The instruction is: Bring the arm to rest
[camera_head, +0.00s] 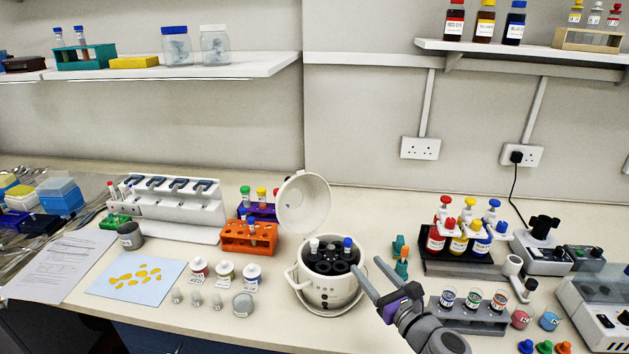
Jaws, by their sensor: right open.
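My right gripper (372,288) reaches in from the lower right over the bench. Its two fingers are spread and nothing shows between them. The fingertips are close to the right side of a white centrifuge (318,292); I cannot tell whether they touch it. The centrifuge lid (303,203) stands open, and tubes with white and blue caps sit in its dark rotor (330,262). My left gripper does not show.
An orange tube rack (248,238) stands left of the centrifuge. A black stand with red, yellow and blue bottles (458,266) is behind and right of my gripper. A grey rack with vials (468,319) is close on its right.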

